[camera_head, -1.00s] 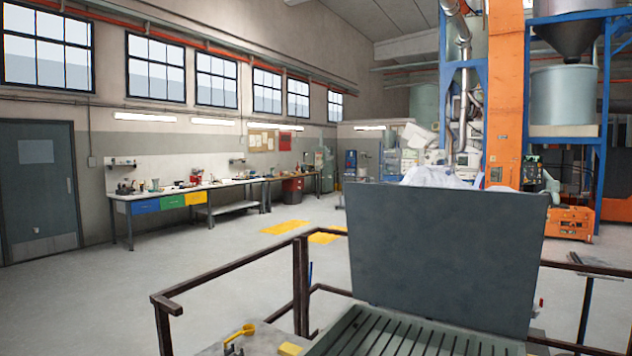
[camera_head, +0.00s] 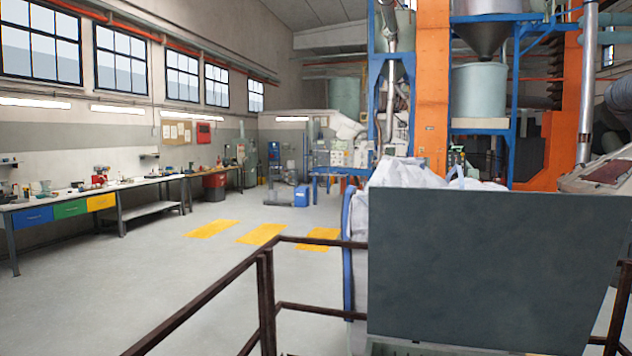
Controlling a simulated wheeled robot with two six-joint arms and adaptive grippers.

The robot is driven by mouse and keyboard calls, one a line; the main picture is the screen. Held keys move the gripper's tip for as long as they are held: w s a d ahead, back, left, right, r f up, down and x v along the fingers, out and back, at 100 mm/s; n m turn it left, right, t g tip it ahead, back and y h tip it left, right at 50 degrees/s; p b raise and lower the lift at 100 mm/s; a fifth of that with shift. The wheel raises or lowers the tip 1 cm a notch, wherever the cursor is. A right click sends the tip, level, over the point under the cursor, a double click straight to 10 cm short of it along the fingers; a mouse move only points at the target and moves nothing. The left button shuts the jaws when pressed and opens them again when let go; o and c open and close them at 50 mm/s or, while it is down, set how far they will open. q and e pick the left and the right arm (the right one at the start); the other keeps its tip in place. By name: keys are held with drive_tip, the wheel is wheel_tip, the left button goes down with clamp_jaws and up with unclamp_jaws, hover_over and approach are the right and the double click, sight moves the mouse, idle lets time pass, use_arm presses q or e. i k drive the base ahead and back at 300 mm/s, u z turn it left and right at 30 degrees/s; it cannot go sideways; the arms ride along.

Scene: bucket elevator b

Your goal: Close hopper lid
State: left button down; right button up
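The hopper lid (camera_head: 480,272) is a large flat dark grey panel at the lower right of the head view. It stands raised, close to upright, with its broad face toward me. The hopper below it is almost wholly cut off by the bottom edge of the picture. Neither of my grippers shows in the head view.
A brown railing (camera_head: 265,300) runs left of the lid. White bulk bags (camera_head: 400,174) stand behind the lid. A workbench (camera_head: 70,203) lines the left wall. Open grey floor (camera_head: 150,290) with yellow markings (camera_head: 262,234) lies between. An orange column (camera_head: 432,90) rises behind.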

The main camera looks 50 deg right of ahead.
sight(531, 271)
drive_tip(key=i, duration=1.45)
drive_tip(key=z, duration=4.2)
